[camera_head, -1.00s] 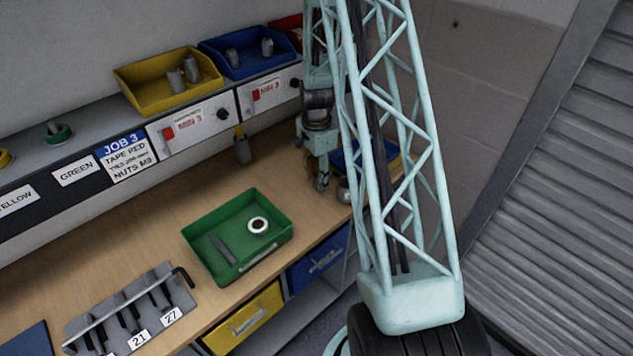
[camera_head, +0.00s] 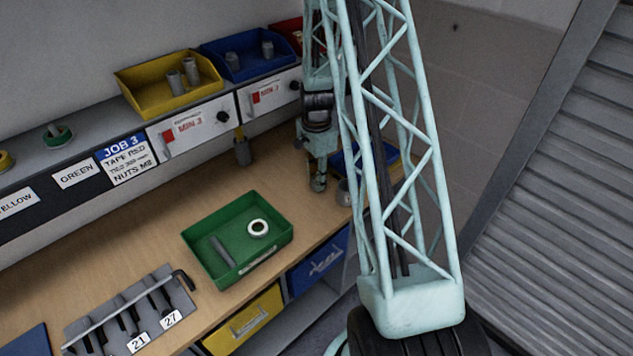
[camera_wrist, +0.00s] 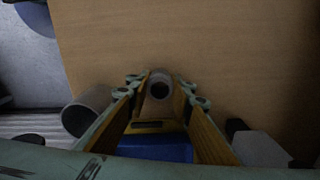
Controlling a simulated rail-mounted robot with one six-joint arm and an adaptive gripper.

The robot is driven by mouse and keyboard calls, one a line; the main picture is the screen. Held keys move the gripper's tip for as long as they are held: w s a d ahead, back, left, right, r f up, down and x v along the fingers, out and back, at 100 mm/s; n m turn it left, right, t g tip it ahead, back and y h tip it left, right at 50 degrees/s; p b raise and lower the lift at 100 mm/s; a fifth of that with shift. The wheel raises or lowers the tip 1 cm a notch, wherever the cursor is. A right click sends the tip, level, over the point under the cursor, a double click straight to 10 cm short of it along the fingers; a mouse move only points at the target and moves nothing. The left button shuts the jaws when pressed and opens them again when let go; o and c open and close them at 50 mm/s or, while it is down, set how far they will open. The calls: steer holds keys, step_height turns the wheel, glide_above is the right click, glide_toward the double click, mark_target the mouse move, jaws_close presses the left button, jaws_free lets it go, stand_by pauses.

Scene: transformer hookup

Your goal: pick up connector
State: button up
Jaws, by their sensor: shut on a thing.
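A grey hollow cylinder, the connector (camera_wrist: 158,86), stands between the fingertips of my gripper (camera_wrist: 160,95) in the wrist view. The fingers are shut on it from both sides. A second grey cylinder (camera_wrist: 88,108) lies to the left, just outside the left finger. In the head view my gripper (camera_head: 319,183) points down at the right end of the bench, beside a blue bin (camera_head: 346,160) partly hidden by my arm. The held connector cannot be made out there. A grey round part (camera_head: 343,192) shows just right of my gripper.
A green tray (camera_head: 190,236) holding a white ring and a grey bar sits mid-bench. A tool rack (camera_head: 75,327) lies at front left. A yellow bin (camera_head: 140,97) and a blue bin (camera_head: 215,55) with grey cylinders stand on the shelf. Bare wood lies behind the tray.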

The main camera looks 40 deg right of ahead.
steer(key=shift+r, duration=1.65)
steer(key=s+a, duration=0.2)
steer(key=s, duration=0.2)
steer(key=s+a+r, duration=0.1)
steer(key=s+a, duration=0.2)
steer(key=s, duration=0.2)
steer(key=s+a+b, duration=0.1)
steer(key=s+a, duration=0.1)
steer(key=s, duration=0.3)
steer(key=shift+s+a+r, duration=0.15)
steer(key=shift+r, duration=0.05)
